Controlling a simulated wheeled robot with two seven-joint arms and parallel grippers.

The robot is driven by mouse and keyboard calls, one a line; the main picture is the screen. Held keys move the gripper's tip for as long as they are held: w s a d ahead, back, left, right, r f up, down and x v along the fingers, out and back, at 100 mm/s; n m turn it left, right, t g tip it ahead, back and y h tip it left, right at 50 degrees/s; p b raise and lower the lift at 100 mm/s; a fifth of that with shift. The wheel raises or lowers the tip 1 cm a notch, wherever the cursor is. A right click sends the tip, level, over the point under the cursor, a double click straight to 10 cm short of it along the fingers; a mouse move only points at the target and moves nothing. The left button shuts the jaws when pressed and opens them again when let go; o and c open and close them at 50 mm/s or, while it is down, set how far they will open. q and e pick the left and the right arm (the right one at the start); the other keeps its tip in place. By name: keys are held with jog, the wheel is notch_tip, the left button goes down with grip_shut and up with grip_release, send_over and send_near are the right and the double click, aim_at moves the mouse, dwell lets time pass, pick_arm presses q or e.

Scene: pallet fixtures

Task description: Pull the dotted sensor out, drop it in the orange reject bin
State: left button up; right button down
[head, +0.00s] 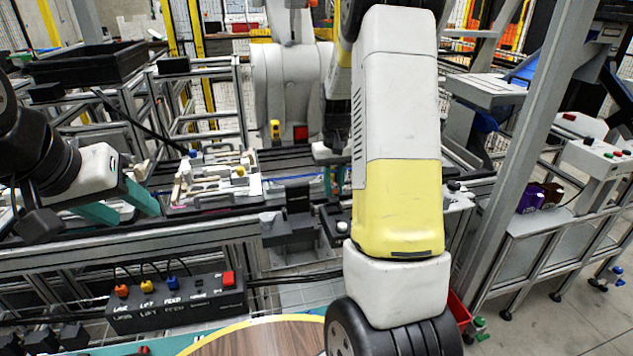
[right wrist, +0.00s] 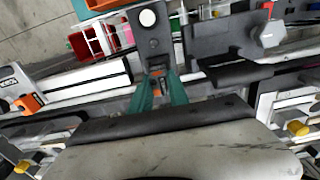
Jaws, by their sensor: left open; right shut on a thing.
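My right gripper (right wrist: 159,92) shows in the right wrist view, its teal fingers shut on a small part (right wrist: 157,88), dark with some orange. I cannot make out dots on it, so I cannot tell if it is the dotted sensor. It is close to a dark block with a white round face (right wrist: 147,18). In the head view my right arm hides that gripper. My left gripper (head: 122,205) is open and empty, left of the pallet with pale parts (head: 215,185). An orange edge (right wrist: 103,4) shows at the top of the wrist view; I cannot tell if it is the reject bin.
A black control box (head: 178,302) with colored knobs and a red button stands in front of the rail. A black fixture (head: 298,218) stands by the conveyor. A white wire rack (right wrist: 92,36) and a red container (right wrist: 80,46) show in the wrist view.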

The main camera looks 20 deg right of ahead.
jog(key=shift+r, duration=1.4)
